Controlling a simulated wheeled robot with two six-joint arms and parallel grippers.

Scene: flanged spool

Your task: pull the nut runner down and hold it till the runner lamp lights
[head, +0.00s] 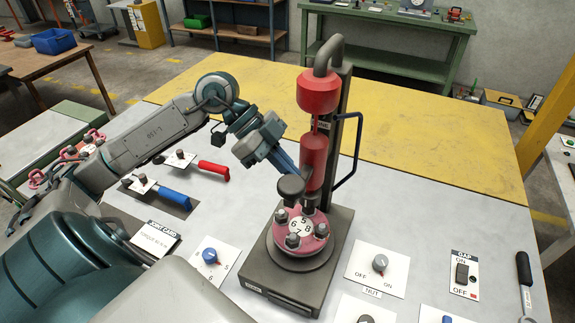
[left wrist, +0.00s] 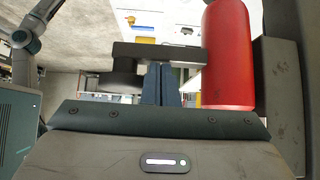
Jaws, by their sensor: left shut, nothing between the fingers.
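The nut runner (head: 316,162) is a red tool on a dark column, standing above the pink flange (head: 300,235) with its bolts. Its red body also shows in the left wrist view (left wrist: 228,55). A dark handle bar (left wrist: 150,52) sticks out from the body and ends in a round knob (head: 291,188). My left gripper (head: 286,168) is shut and empty. Its blue fingertips (left wrist: 160,70) are at the bar, between the knob and the red body; I cannot tell whether they touch. I cannot make out the runner lamp. My right gripper is out of view.
A NUT dial (head: 380,264) and a GAP switch (head: 463,273) lie right of the stand (head: 290,285). A red-handled tool (head: 213,169) and a blue-handled tool (head: 172,197) lie at left. A bent rail (head: 355,150) is beside the column. The yellow area (head: 430,140) behind is clear.

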